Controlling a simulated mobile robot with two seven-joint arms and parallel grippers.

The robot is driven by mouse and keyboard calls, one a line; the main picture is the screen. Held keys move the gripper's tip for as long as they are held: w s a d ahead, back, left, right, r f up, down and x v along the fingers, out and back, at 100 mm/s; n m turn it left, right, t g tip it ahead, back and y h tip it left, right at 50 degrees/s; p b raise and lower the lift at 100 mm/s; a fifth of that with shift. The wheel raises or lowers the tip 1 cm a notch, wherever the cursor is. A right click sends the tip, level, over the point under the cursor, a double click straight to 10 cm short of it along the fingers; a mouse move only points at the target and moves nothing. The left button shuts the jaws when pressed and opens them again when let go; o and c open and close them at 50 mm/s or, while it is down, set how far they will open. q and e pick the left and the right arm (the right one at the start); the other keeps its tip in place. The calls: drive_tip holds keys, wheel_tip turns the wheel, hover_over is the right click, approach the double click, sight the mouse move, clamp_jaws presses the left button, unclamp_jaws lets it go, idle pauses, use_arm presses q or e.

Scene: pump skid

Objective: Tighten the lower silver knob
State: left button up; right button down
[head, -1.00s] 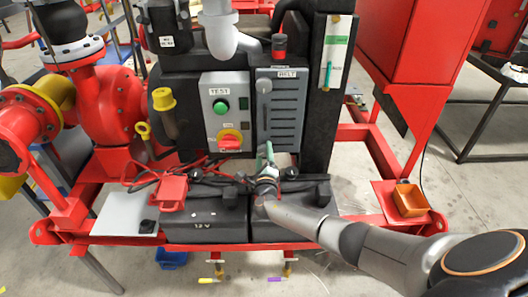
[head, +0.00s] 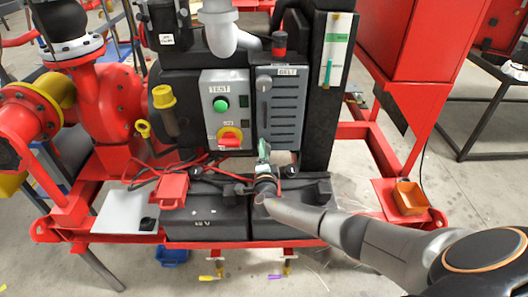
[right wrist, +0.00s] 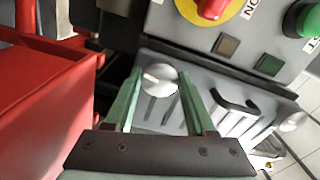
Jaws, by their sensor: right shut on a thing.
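The lower silver knob (right wrist: 160,78) sits at the near end of the slotted grey belt panel (right wrist: 225,122) in the right wrist view. A pale line marks its face. My right gripper (right wrist: 159,90) has its green fingers on both sides of this knob and is shut on it. In the head view my right gripper (head: 264,150) is at the lower left corner of the belt panel (head: 288,115) and hides the lower knob. The upper silver knob (head: 264,84) is free at the panel's upper left; it also shows in the right wrist view (right wrist: 293,121). My left gripper is not in view.
The test box (head: 227,105) with a green button and red switch stands left of the panel. Black batteries (head: 205,228) lie below, with red cables above them. A red part (right wrist: 45,105) is close on the left in the right wrist view. An orange bin (head: 409,197) stands at right.

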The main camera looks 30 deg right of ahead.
drive_tip(key=shift+n, duration=0.6)
drive_tip(key=shift+c, duration=1.1)
unclamp_jaws()
drive_tip(key=v, duration=1.2)
drive_tip(key=shift+s+a, duration=0.15)
drive_tip(key=shift+s, duration=0.05)
drive_tip(key=shift+f, duration=0.1)
